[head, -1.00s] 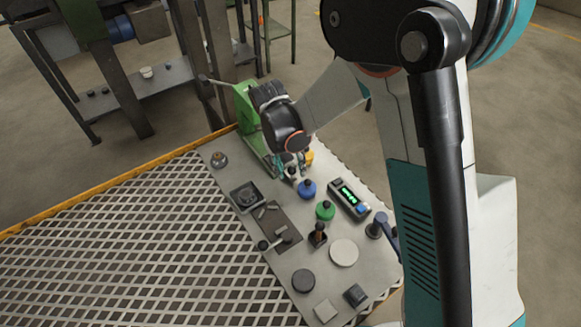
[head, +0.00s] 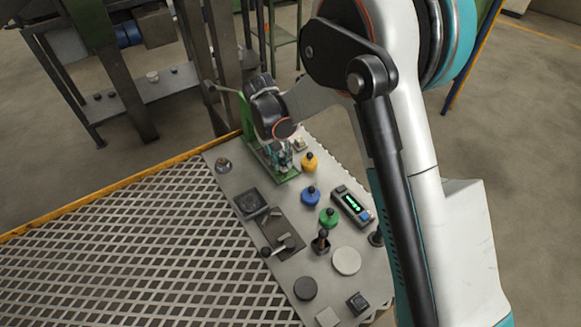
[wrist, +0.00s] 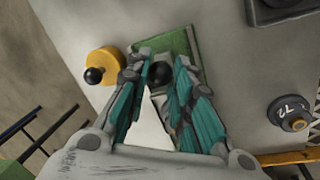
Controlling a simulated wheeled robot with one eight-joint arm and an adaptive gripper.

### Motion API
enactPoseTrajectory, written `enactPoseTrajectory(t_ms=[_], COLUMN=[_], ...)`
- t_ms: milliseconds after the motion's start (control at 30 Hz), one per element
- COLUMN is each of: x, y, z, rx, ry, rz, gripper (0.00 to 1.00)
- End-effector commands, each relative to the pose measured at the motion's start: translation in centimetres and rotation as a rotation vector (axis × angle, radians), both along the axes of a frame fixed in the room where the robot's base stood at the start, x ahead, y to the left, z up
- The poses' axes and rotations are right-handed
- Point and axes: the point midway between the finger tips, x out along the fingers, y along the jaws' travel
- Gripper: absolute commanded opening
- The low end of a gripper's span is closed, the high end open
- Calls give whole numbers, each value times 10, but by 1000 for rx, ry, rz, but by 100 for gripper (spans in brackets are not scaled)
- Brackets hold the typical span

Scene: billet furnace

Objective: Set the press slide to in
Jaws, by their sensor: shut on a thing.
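The green press (head: 247,114) stands at the far end of the grey bench plate, with a lever on its upper left. Its green base (head: 290,176) reaches forward under my gripper (head: 284,157). In the wrist view the green base (wrist: 180,43) lies beyond the teal fingers. A dark round knob (wrist: 160,73), which looks like the press slide's handle, sits between the fingertips of my gripper (wrist: 161,68). The gripper is shut on it. The fingers and arm hide most of the slide, so I cannot tell how far in it is.
A yellow knobbed weight (head: 309,162) stands close right of the press base. Blue (head: 311,195) and green (head: 329,217) ones stand nearer, beside a display box (head: 352,206). A small knobbed weight (head: 223,165) is at the left. Yellow-edged mesh (head: 120,270) lies left.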

Motion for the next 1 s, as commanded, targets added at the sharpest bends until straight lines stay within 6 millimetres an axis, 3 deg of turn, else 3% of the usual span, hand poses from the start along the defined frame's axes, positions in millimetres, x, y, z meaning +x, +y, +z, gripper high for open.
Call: enactPoseTrajectory(t_ms=[367, 400, 467, 833, 1000], x=[7, 6, 6, 6, 6], y=[5, 5, 5, 5, 9], z=[0, 0, 0, 1, 19], rx=[0, 0, 0, 0, 0], ry=[0, 0, 0, 0, 0], rz=[0, 0, 0, 0, 1], gripper=[0, 28, 42, 42, 42])
